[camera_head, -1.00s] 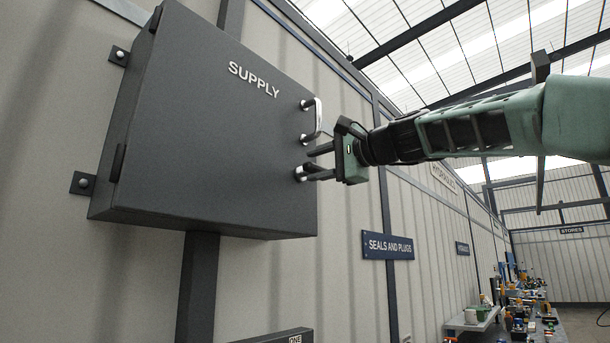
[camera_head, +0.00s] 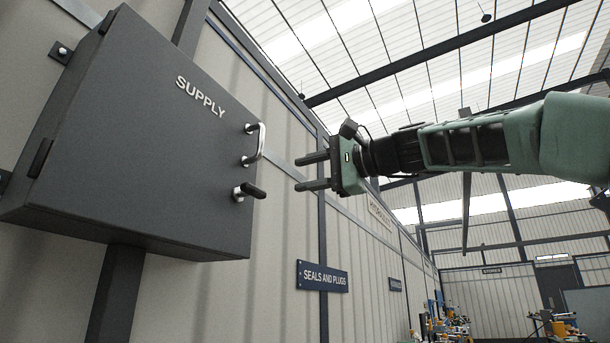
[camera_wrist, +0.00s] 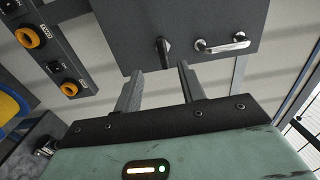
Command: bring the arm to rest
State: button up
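My gripper (camera_head: 312,171) is open and empty, its two dark fingers apart and pointing left toward the grey supply cabinet (camera_head: 130,150). The cabinet door is closed. A black latch knob (camera_head: 250,192) sits low on the door's right edge, with a chrome handle (camera_head: 257,146) above it. My fingers are clear of both, with a gap between. In the wrist view my gripper (camera_wrist: 158,80) shows both fingers apart, with the latch knob (camera_wrist: 163,50) and the chrome handle (camera_wrist: 222,45) just past the tips.
A blue sign (camera_head: 322,276) reading "SEALS AND PLUGS" is on the ribbed wall below my gripper. In the wrist view, dark panels with orange ring fittings (camera_wrist: 28,37) are at the left. Equipment (camera_head: 440,322) stands farther back at the lower right. The air around my arm is clear.

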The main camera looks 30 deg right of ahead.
dwell(0.3)
jog(key=a+f+n+g+h+p, duration=0.1)
jog(key=a+f+n+g, duration=0.45)
jog(key=f, duration=0.95)
jog(key=a+f+n+g+h+p, duration=0.1)
jog(key=a+f+g, duration=0.2)
jog(key=a+f, duration=0.9)
jog(key=s+f+n+g+h+p, duration=0.1)
jog(key=s+f+n+g+h, duration=0.1)
jog(key=s+f, duration=0.5)
jog(key=s+f+n+g+h+p, duration=0.1)
jog(key=s+f+n+g, duration=0.15)
jog(key=f, duration=0.85)
jog(key=s+d+f+n+g+h, duration=0.1)
jog(key=s+d+f+n+h, duration=0.1)
jog(key=s+f+n, duration=0.2)
jog(key=s+d+f+n+g+h, duration=0.1)
jog(key=s+f+n, duration=0.3)
jog(key=s+f, duration=0.5)
jog(key=shift+s+d+h+p, duration=0.45)
jog(key=shift+s+d+h, duration=0.3)
jog(key=shift+s, duration=0.35)
